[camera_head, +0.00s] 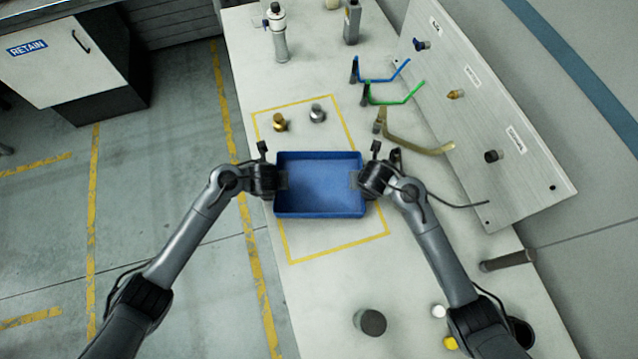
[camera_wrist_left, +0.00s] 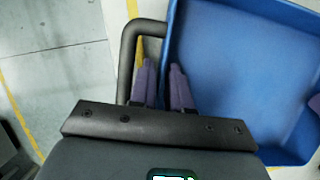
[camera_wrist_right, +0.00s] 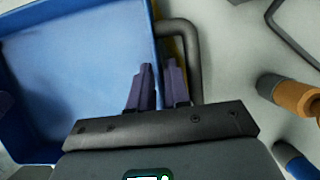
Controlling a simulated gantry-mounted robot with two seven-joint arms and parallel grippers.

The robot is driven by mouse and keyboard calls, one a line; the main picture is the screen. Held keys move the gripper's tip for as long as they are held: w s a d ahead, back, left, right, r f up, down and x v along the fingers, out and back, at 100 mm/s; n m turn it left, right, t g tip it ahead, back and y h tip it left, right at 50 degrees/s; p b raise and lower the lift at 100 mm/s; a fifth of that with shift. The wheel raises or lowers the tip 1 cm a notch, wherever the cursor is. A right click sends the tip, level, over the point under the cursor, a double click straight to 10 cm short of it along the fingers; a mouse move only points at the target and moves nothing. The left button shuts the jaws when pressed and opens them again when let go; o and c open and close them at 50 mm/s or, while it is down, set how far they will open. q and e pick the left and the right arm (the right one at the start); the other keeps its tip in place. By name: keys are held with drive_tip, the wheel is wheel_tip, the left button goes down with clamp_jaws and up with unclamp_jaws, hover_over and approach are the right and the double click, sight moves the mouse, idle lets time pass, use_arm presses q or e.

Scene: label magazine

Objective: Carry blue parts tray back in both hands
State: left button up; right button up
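The blue parts tray (camera_head: 320,190) is empty and level, over the yellow outlined area of the bench. I cannot tell whether it touches the bench. My left gripper (camera_head: 279,180) is at its left wall. In the left wrist view its purple fingers (camera_wrist_left: 162,68) are close together across the tray's wall, inside a dark handle (camera_wrist_left: 127,55). My right gripper (camera_head: 358,179) is at the right wall. In the right wrist view its fingers (camera_wrist_right: 159,65) straddle that wall the same way, beside the other handle (camera_wrist_right: 192,55). Both look shut on the tray, though the contact is partly hidden.
A brass knob (camera_head: 279,122) and a silver knob (camera_head: 317,113) stand just behind the tray. Blue (camera_head: 380,72), green (camera_head: 392,95) and tan (camera_head: 415,140) brackets stand by a sloped panel (camera_head: 490,110) at the right. A dark cylinder (camera_head: 370,322) stands in front; bench between is clear.

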use_arm(q)
drive_tip(key=shift+c, duration=0.3)
use_arm(e)
drive_tip(key=shift+c, duration=0.3)
use_arm(q)
clamp_jaws()
use_arm(e)
clamp_jaws()
